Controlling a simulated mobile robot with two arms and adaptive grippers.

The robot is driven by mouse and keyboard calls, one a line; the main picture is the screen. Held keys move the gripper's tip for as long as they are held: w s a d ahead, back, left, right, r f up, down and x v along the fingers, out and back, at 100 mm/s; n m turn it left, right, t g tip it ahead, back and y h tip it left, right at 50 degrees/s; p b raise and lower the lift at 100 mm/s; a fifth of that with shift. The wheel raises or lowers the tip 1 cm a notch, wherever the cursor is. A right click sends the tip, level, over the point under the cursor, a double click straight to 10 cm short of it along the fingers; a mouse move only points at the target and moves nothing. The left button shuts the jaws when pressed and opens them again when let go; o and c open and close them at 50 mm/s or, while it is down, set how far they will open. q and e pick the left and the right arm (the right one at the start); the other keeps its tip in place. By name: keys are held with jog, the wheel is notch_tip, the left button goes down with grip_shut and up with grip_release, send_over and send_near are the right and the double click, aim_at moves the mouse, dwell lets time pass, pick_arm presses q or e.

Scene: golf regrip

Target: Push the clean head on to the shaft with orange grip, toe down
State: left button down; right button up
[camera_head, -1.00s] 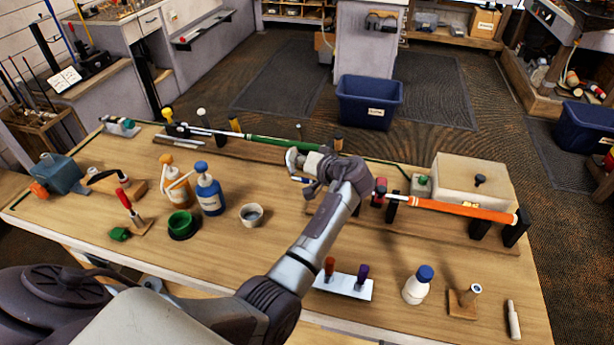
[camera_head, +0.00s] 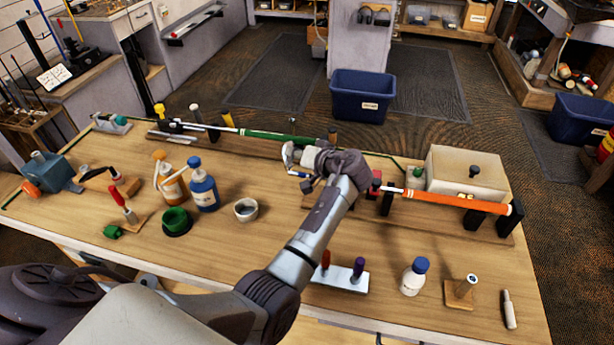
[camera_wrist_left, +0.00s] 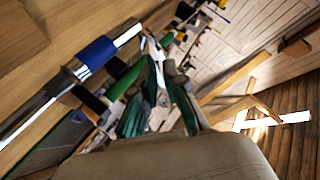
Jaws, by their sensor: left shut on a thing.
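The shaft with the orange grip (camera_head: 450,203) lies level in dark posts at the right of the bench, its bare metal end pointing left. My left gripper (camera_head: 300,168) is shut on a small silvery piece, which looks like the club head (camera_head: 289,154), left of that bare end and apart from it. In the left wrist view the gripper (camera_wrist_left: 158,100) closes around a shiny piece (camera_wrist_left: 155,62). My fingers hide much of it, so I cannot tell which way the toe points. My right gripper is not in view.
A second shaft with a green grip (camera_head: 275,137) lies behind, towards the left. A cream box (camera_head: 465,172) stands behind the orange grip. Bottles (camera_head: 204,190), a cup (camera_head: 246,210) and a small rack (camera_head: 340,277) stand on the bench.

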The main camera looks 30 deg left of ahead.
pick_arm(q)
jog(key=shift+w+d+b, duration=0.2)
jog(key=shift+d+b, duration=0.1)
jog(key=shift+d, duration=0.6)
jog(key=c, duration=1.6)
grip_release()
jog(key=shift+f, duration=0.1)
jog(key=o, duration=0.4)
jog(key=shift+d, duration=0.2)
jog(key=shift+o, duration=0.2)
jog(key=shift+a, duration=0.15)
